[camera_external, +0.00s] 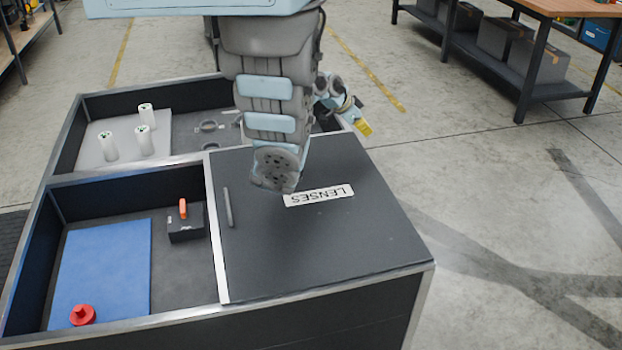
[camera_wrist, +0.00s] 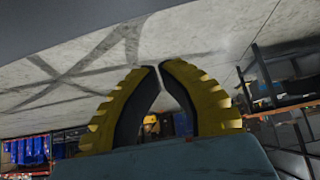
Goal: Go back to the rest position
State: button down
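My gripper (camera_external: 362,128) shows in the external view as a yellow tip at the right of my arm, beyond the back right edge of the tote unit. In the wrist view its two yellow fingers (camera_wrist: 158,66) curve together with their tips almost meeting, and nothing is held between them. The wrist view looks across the floor toward shelving. My arm hangs over the dark lid (camera_external: 340,240) labelled LENSES (camera_external: 319,195), hiding part of the unit's back right area.
The front left compartment has a blue mat (camera_external: 105,265), a red knob-like part (camera_external: 83,315) and a black box with an orange handle (camera_external: 186,222). White cylinders (camera_external: 145,140) stand in the back left one. A bar handle (camera_external: 228,207) is on the lid.

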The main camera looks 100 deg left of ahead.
jog(key=shift+s+d+r, duration=0.1)
jog(key=shift+s+r, duration=0.1)
